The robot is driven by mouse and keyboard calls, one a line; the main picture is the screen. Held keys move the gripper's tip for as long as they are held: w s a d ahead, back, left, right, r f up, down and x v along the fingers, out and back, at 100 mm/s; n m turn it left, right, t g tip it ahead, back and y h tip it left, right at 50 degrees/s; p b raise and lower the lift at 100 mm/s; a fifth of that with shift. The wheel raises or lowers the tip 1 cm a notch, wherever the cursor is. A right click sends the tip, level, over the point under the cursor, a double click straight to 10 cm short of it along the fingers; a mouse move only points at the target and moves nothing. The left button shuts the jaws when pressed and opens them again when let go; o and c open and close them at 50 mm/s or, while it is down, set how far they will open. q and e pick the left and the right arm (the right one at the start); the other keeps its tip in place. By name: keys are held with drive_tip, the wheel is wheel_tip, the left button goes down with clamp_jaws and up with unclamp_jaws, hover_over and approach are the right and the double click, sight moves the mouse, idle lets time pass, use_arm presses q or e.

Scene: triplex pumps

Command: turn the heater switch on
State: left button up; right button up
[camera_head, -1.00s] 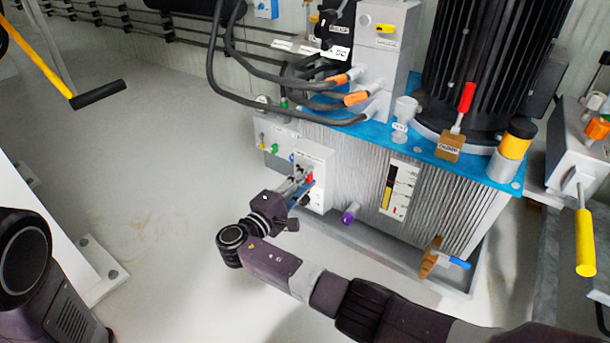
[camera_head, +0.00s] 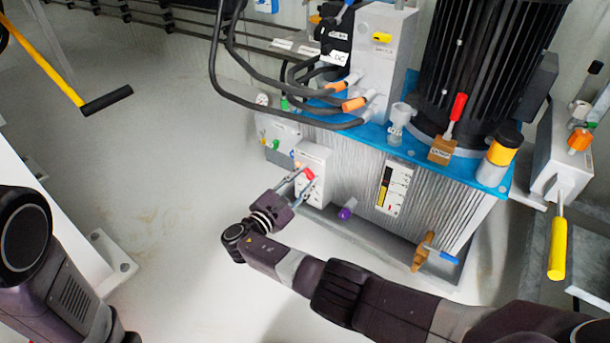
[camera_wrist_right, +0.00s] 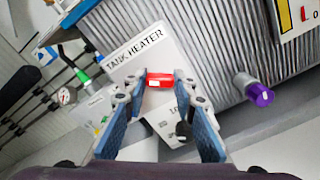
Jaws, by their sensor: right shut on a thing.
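The heater switch (camera_head: 309,174) is a small red knob on a white box labelled "TANK HEATER" (camera_wrist_right: 136,48) on the pump tank's front. In the right wrist view the red switch (camera_wrist_right: 159,80) sits between the two fingertips of my right gripper (camera_wrist_right: 160,84). My right gripper (camera_head: 302,180) is shut on it in the head view as well, with one finger on each side. The fingers partly cover the box face. My left arm shows at the left edge of the head view, but its gripper is out of view.
A purple knob (camera_head: 346,213) sticks out right of the heater box. A level gauge (camera_head: 393,190) and a blue-handled valve (camera_head: 424,252) are farther right. Black hoses (camera_head: 222,100) hang above. The floor left of the tank is clear.

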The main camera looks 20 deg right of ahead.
drive_tip(key=shift+a+n, duration=0.1)
drive_tip(key=shift+n, duration=0.5)
drive_tip(key=o, duration=1.2)
drive_tip(key=shift+c, duration=0.2)
drive_tip(key=shift+r, duration=0.15)
wheel_tip(320, 180, up, 10)
drive_tip(key=shift+f, duration=0.2)
